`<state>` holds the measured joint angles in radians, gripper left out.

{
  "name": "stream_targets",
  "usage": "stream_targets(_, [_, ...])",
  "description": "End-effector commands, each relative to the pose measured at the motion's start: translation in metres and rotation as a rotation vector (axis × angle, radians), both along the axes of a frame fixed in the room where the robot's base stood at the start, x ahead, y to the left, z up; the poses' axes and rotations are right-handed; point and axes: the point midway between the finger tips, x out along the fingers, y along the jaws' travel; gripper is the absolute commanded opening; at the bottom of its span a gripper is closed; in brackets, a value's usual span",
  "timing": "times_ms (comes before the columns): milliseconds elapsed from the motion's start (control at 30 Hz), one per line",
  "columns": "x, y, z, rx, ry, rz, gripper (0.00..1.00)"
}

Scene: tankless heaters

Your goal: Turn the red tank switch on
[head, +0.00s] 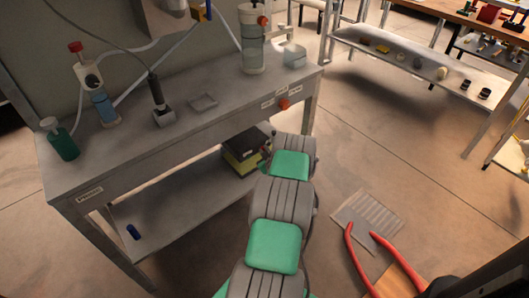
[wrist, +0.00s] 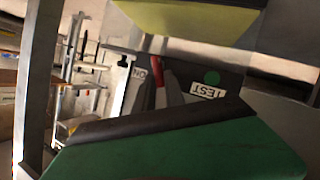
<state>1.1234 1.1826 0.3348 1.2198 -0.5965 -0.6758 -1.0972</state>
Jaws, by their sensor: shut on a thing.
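In the wrist view the red switch (wrist: 157,73) is a narrow red piece, tilted, between the two dark fingers of my gripper (wrist: 158,90). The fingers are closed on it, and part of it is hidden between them. A white ON label (wrist: 139,73) is beside it; a green round button (wrist: 211,77) and a white TEST label (wrist: 208,91) are on the other side. I cannot tell the switch's exact setting. In the head view my arm hides most of the gripper, beside a dark-and-yellow box (head: 240,160) under the bench.
The grey bench (head: 200,125) stands above the box, with a red-orange knob (head: 284,104) on its front. Bottles and a dark tool (head: 158,100) stand on top.

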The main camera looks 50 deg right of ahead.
Motion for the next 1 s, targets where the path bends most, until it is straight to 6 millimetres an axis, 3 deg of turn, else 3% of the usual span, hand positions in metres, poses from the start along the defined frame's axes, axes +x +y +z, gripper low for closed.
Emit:
stream_targets(267, [-0.001, -0.007, 0.0, 0.147, -0.034, -0.001, 0.0])
stream_targets(1000, [-0.007, -0.031, -0.001, 0.776, -0.175, 0.0, 0.0])
